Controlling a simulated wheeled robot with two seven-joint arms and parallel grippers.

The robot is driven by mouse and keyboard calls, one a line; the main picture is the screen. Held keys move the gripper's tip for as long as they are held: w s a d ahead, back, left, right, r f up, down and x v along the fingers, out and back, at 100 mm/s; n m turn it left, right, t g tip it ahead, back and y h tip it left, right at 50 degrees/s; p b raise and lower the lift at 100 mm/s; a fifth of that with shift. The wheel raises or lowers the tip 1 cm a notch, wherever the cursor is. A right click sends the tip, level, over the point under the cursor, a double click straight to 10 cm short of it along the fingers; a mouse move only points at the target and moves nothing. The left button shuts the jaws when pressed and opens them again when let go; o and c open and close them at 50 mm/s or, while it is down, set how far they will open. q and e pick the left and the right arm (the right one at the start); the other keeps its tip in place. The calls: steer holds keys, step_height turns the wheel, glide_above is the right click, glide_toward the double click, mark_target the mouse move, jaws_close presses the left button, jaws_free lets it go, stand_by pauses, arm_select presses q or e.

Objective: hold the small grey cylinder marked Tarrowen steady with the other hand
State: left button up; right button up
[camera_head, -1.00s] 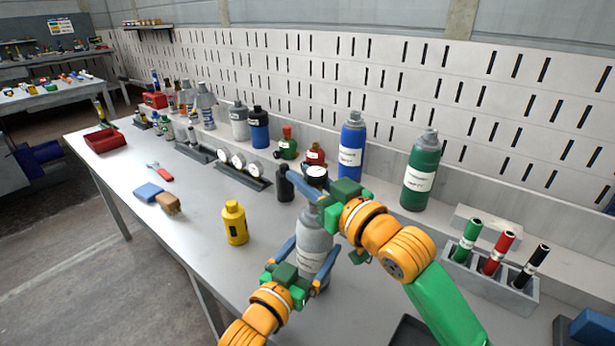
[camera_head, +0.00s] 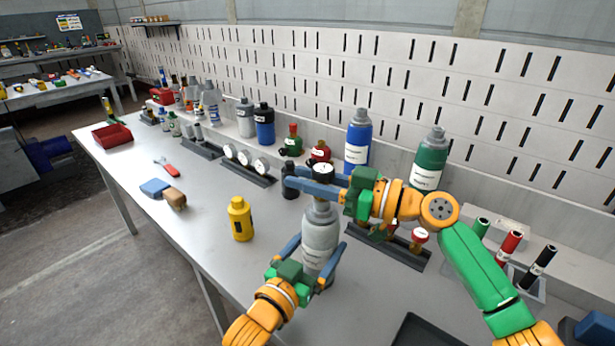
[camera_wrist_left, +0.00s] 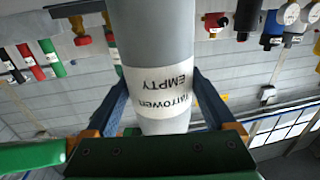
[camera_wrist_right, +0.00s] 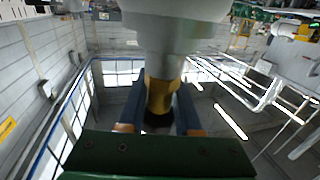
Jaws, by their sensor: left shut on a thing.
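The small grey cylinder (camera_head: 320,240) stands upright near the front of the bench. In the left wrist view its label (camera_wrist_left: 158,92) reads Tarrowen and EMPTY, upside down. My left gripper (camera_head: 306,266) is shut around its body, with one finger on each side; these fingers also show in the left wrist view (camera_wrist_left: 160,105). My right gripper (camera_head: 315,184) is level at the cylinder's top. In the right wrist view its fingers (camera_wrist_right: 160,108) lie on both sides of a brass fitting (camera_wrist_right: 160,92); whether they grip it is unclear. A white-faced gauge (camera_head: 323,171) shows above these fingers.
A yellow cylinder (camera_head: 240,218) stands to the left. Blue (camera_head: 358,142) and green (camera_head: 431,158) cylinders stand behind. A marker holder (camera_head: 530,285) is at right. The bench's left front is mostly clear.

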steer(key=shift+o, duration=0.9)
steer(key=m+t, duration=0.1)
steer(key=m+t+h, duration=0.1)
steer(key=shift+w+d+t, duration=0.15)
steer(key=shift+w+t, duration=0.05)
steer(key=shift+t, duration=0.2)
steer(key=shift+w+m+t+h, duration=0.1)
steer(key=shift+m+t+h, duration=0.5)
steer(key=shift+t+h, duration=0.25)
steer(key=shift+m+t+h, duration=0.25)
steer(key=shift+m+t, duration=0.1)
steer(key=shift+m, duration=0.05)
steer(key=shift+w+d+m+t+h, duration=0.15)
steer(key=shift+m+t+h, duration=0.35)
steer(key=shift+t+h, duration=0.1)
steer(key=shift+w+d+m+t+h, duration=0.15)
steer(key=shift+m+t+h, duration=0.35)
steer(key=shift+h, duration=0.1)
